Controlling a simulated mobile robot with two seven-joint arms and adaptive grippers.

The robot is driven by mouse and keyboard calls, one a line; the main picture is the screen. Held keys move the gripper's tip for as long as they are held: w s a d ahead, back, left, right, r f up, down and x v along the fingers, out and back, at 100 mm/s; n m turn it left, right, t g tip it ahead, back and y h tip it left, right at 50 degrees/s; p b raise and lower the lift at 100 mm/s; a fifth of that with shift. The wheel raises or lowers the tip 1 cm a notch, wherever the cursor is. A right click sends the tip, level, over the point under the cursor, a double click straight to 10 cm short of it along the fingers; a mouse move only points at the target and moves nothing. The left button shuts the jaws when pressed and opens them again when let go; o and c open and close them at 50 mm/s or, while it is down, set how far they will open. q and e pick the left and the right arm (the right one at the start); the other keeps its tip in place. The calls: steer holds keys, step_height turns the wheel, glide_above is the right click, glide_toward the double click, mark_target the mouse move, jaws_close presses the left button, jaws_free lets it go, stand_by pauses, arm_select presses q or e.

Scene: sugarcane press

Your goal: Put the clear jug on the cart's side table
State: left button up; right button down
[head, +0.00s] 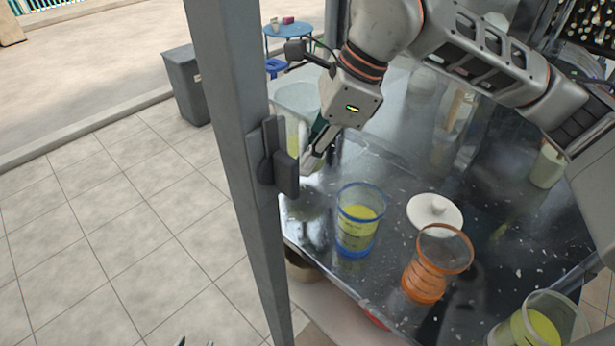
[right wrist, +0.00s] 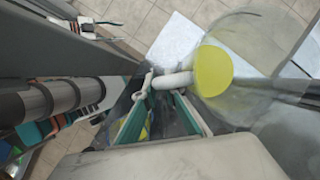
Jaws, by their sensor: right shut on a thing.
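The clear jug (head: 297,97), with yellow-green juice in it, is partly hidden behind the grey post in the head view. In the right wrist view its round clear body (right wrist: 262,40) and the yellow juice (right wrist: 213,70) show at the upper right. My right gripper (head: 308,160) is shut on the jug's handle; its green-sided fingers (right wrist: 162,98) meet at the handle. I cannot tell whether the jug touches a surface. A pale flat panel (right wrist: 172,40) shows beyond the jug; I cannot tell whether it is the side table. My left gripper is not in view.
A grey post (head: 235,150) stands close left of my right gripper. The dark steel counter (head: 385,275) holds a blue-banded cup (head: 358,222), an orange cup (head: 436,265), a white lid (head: 434,213) and another juice container (head: 540,325). A grey bin (head: 187,85) stands on the tiled floor.

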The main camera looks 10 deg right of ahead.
steer(key=shift+f, duration=2.55)
steer(key=shift+f, duration=0.2)
steer(key=c, duration=2.1)
jaws_free()
steer(key=shift+c, duration=0.2)
steer(key=shift+r, duration=0.1)
steer(key=shift+r, duration=0.2)
steer(key=v, duration=1.1)
steer(key=shift+d+r, duration=0.25)
steer(key=shift+r, duration=0.1)
steer(key=shift+s, duration=0.1)
